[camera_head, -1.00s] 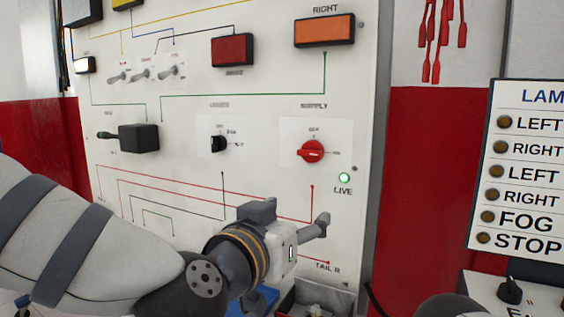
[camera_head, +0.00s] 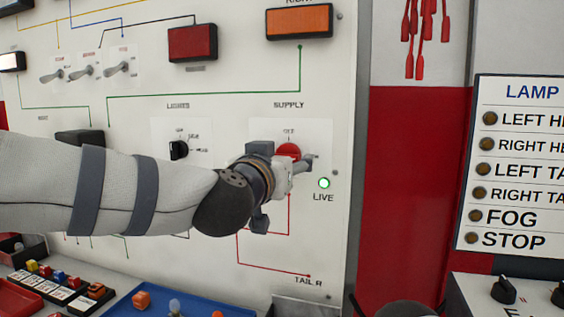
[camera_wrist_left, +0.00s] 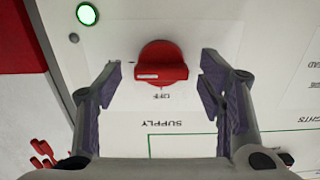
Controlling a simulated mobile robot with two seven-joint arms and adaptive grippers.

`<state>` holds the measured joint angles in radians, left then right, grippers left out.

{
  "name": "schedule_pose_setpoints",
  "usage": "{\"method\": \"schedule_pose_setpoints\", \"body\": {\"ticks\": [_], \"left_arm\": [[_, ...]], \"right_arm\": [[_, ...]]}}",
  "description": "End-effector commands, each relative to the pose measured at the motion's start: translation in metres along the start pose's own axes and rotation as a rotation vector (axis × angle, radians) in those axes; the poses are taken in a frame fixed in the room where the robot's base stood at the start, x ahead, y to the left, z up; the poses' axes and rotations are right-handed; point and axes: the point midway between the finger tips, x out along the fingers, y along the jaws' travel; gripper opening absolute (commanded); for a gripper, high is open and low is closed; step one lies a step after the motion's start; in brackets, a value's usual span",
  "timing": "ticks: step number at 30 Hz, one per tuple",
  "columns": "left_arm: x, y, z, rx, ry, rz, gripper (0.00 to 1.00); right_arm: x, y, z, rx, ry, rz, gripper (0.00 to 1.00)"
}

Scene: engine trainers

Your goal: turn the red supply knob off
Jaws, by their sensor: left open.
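The red supply knob (camera_head: 288,150) is on the white panel under the word SUPPLY, partly hidden by my left gripper (camera_head: 287,172) in the head view. In the left wrist view, which is upside down, the knob (camera_wrist_left: 162,62) shows fully between the two spread fingers. Gaps remain on both sides, and neither finger appears to touch it. Its white mark lies to one side, not at the OFF label (camera_wrist_left: 163,97). The green LIVE lamp (camera_head: 324,183) is lit; it also shows in the wrist view (camera_wrist_left: 86,14). My right gripper is not in view.
The black lights knob (camera_head: 179,149) sits left of the supply knob. Toggle switches (camera_head: 117,69) and red and orange lamps (camera_head: 298,22) are higher on the panel. A blue tray (camera_head: 190,306) and other bins are below. A lamp board (camera_head: 515,165) stands at the right.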

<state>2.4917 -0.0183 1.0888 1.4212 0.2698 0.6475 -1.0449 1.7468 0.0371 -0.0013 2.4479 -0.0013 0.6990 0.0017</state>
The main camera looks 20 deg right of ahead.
Motion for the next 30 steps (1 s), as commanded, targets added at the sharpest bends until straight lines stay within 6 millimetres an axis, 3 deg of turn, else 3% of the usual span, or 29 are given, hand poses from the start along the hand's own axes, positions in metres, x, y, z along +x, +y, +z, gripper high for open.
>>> {"method": "schedule_pose_setpoints", "body": {"ticks": [7, 14, 23, 30], "left_arm": [[0.002, 0.000, -0.001, 0.000, 0.001, 0.000, 0.62], [0.001, 0.000, -0.001, 0.000, 0.001, 0.000, 0.14], [0.001, 0.000, -0.001, -0.025, 0.001, 0.000, 0.14], [0.001, 0.000, -0.004, -0.151, 0.003, 0.000, 0.14]], "right_arm": [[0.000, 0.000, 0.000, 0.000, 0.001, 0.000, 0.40], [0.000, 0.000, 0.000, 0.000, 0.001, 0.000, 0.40], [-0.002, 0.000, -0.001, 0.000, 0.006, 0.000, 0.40], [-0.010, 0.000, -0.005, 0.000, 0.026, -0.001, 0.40]]}}
